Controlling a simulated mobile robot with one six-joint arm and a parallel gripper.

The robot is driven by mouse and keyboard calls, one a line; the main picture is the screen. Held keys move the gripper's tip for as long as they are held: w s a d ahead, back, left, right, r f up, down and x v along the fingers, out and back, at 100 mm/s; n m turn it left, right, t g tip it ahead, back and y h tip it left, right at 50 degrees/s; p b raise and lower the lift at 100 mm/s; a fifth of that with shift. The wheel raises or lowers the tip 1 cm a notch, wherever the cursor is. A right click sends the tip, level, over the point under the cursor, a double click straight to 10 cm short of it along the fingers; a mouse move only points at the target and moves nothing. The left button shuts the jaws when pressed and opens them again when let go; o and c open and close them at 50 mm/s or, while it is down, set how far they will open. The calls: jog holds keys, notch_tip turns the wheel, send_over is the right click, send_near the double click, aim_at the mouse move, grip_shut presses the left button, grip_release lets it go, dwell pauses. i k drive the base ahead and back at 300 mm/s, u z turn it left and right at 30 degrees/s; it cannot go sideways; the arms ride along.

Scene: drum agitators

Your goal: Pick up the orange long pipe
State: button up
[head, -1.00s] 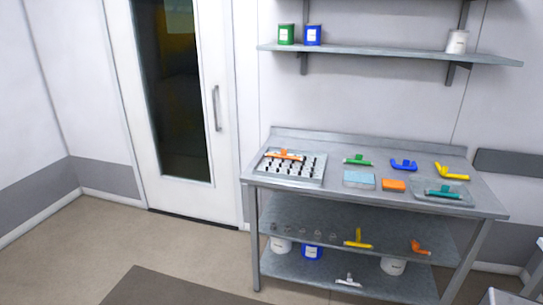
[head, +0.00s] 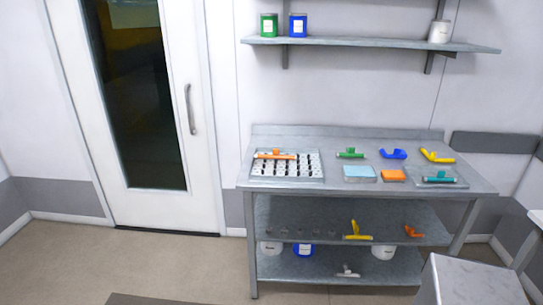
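An orange long pipe (head: 275,155) with a short raised stub lies across the far left part of a perforated metal tray (head: 287,179) on the steel table's top. A smaller orange piece (head: 413,232), seemingly a bent pipe, lies at the right of the table's middle shelf. My gripper is not in view.
The steel table (head: 341,184) also holds a green pipe (head: 350,153), a blue bent pipe (head: 393,154), a yellow pipe (head: 436,156), a teal pipe (head: 438,177) and two sponge-like blocks. A metal box (head: 474,283) stands at front right.

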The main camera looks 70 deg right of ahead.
aim_at(276, 152)
jog(key=z, duration=0.6)
jog(key=i, duration=1)
jog(key=z, duration=0.6)
